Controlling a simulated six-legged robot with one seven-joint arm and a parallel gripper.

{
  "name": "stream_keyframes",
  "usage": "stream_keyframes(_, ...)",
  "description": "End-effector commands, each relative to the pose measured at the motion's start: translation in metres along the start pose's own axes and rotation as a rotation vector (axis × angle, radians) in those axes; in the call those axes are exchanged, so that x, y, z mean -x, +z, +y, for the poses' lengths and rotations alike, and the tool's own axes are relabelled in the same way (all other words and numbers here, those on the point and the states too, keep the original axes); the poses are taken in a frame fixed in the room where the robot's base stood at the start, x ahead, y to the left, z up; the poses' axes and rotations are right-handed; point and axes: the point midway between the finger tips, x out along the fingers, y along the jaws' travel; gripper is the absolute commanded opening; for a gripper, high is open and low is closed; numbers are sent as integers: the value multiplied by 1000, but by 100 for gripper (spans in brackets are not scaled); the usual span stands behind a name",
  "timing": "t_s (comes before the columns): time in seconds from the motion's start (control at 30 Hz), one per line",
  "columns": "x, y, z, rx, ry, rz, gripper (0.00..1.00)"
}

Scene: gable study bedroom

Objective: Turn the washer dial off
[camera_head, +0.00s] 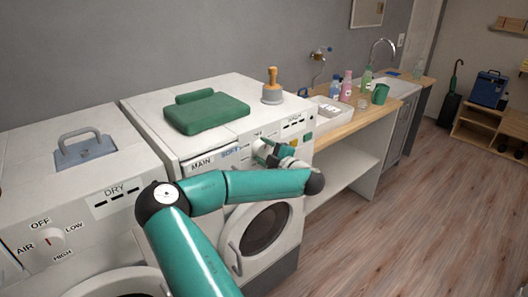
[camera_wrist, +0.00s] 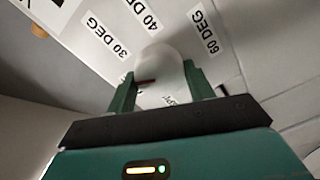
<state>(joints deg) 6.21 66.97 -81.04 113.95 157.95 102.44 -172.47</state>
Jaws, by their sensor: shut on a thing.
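The washer (camera_head: 217,152) is the white machine with a WASH label and a round door, in the middle of the head view. Its white round dial (camera_wrist: 162,68) shows in the wrist view, with a small red mark at its lower left. The labels 30 DEG, 40 DEG and 60 DEG stand around it; another label below the dial is mostly hidden. My gripper (camera_wrist: 158,88) is shut on the dial, one green finger on each side.
The dryer (camera_head: 70,180) with its own dial (camera_head: 51,238) stands at the left. A folded green towel (camera_head: 207,112) and a wooden-handled stamp-like object (camera_head: 272,88) lie on the washer. A wooden counter (camera_head: 350,122) with bottles and a white tray is at the right. Floor (camera_head: 400,220) there is clear.

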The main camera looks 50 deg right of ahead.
Motion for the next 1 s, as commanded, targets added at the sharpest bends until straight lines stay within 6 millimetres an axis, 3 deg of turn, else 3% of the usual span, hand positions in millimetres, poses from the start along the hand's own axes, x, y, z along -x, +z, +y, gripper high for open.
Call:
stream_keyframes(0.6,1,2,0,33,1,-4,30)
stream_keyframes(0.63,1,2,0,33,1,-5,58)
stream_keyframes(0.7,1,1,0,33,1,-4,72)
stream_keyframes(1.0,0,1,0,33,1,-2,74)
